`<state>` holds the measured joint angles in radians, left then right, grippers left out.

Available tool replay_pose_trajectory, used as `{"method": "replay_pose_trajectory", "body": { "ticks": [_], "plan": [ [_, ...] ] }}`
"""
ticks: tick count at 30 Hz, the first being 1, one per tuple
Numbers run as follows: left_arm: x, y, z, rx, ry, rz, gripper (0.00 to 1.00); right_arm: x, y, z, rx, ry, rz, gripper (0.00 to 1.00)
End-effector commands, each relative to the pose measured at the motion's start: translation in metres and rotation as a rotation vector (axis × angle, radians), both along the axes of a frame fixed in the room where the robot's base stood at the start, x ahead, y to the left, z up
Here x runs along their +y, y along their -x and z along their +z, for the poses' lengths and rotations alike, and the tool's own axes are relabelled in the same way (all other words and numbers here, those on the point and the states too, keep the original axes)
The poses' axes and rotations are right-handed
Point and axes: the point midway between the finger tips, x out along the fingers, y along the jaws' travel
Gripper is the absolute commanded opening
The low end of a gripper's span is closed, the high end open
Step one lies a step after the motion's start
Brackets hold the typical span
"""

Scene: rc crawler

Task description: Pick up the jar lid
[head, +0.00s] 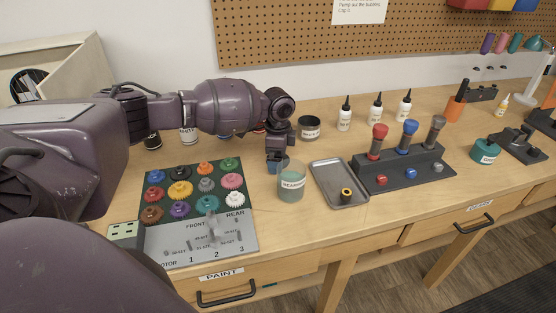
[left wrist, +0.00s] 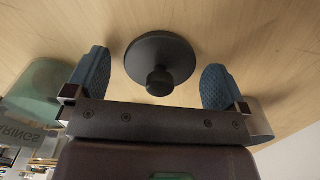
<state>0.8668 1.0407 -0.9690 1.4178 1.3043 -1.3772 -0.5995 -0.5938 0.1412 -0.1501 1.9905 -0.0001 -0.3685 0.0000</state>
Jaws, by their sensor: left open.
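The jar lid (left wrist: 160,58) is a dark round disc with a knob, lying on the wooden bench. In the left wrist view it sits between the two blue fingertips of my left gripper (left wrist: 155,68), with a gap on each side. The gripper is open and points down at the bench. In the head view my left gripper (head: 276,160) is just behind the bearings jar, and I cannot make out the lid there. The teal bearings jar (head: 291,184) stands upright; it also shows at the left of the left wrist view (left wrist: 38,85). My right gripper is not in view.
A metal tray (head: 325,178) with a small black and yellow part lies right of the jar. A gear board (head: 190,162) lies left. A dark labelled jar (head: 309,127) and white bottles (head: 344,115) stand behind. A driver rack (head: 405,166) is further right.

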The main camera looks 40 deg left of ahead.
Motion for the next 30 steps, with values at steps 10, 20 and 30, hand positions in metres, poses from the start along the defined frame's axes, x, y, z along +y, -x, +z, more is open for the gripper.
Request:
{"method": "replay_pose_trajectory", "body": {
  "ticks": [10, 20, 30],
  "plan": [
    [0.000, 0.000, 0.000, 0.000, 0.000, 0.000, 0.59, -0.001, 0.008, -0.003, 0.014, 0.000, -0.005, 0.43],
    [0.000, 0.000, 0.003, 0.000, 0.000, 0.000, 0.50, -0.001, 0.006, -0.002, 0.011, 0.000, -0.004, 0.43],
    [0.000, -0.001, 0.057, -0.007, 0.000, 0.000, 0.50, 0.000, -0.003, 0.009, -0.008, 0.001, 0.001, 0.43]
  ]
}}
